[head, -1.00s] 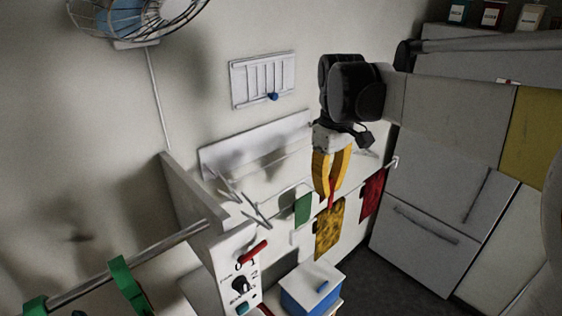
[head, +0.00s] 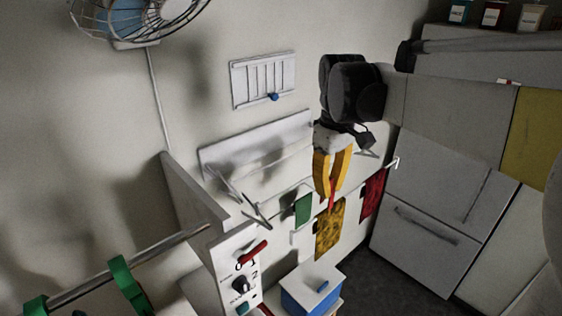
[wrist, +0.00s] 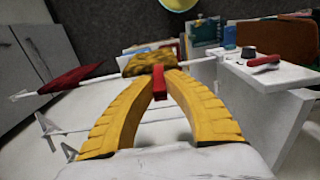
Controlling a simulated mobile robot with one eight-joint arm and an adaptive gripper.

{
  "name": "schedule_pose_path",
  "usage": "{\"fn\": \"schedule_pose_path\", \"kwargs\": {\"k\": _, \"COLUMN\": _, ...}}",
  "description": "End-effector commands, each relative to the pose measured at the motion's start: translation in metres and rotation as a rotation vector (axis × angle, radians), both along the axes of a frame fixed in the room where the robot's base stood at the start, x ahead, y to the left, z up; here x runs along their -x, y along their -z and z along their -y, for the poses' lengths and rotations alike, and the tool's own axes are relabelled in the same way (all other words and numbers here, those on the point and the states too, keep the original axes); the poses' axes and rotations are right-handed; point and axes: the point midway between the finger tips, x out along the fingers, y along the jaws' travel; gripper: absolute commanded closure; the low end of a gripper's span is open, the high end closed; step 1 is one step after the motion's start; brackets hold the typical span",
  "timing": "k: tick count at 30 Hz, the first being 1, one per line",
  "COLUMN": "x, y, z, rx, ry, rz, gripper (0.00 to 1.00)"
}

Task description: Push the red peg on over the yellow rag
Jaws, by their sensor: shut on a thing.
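My gripper (head: 331,188) has yellow fingers and is shut on the red peg (head: 331,199). The peg also shows between the fingertips in the wrist view (wrist: 159,82). The yellow rag (head: 329,232), mottled with brown, hangs from the thin white rail in front of the sink. In the wrist view the rag (wrist: 148,62) lies just beyond the peg. The peg is at the rag's top edge in the head view. I cannot tell whether it touches the rag or straddles the rail.
A green cloth (head: 303,208) hangs left of the rag and a dark red cloth (head: 373,192) right of it. A control panel with a red lever (head: 253,251) stands to the left. A blue box with a white lid (head: 311,289) is below.

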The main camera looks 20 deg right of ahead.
Motion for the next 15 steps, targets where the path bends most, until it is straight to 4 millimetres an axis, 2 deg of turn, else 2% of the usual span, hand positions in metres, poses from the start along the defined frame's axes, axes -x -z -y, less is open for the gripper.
{"fn": "schedule_pose_path", "kwargs": {"k": 15, "x": 0.0, "y": 0.0086, "z": 0.0, "rx": 0.0, "ry": 0.0, "rz": 0.0, "gripper": 1.0}}
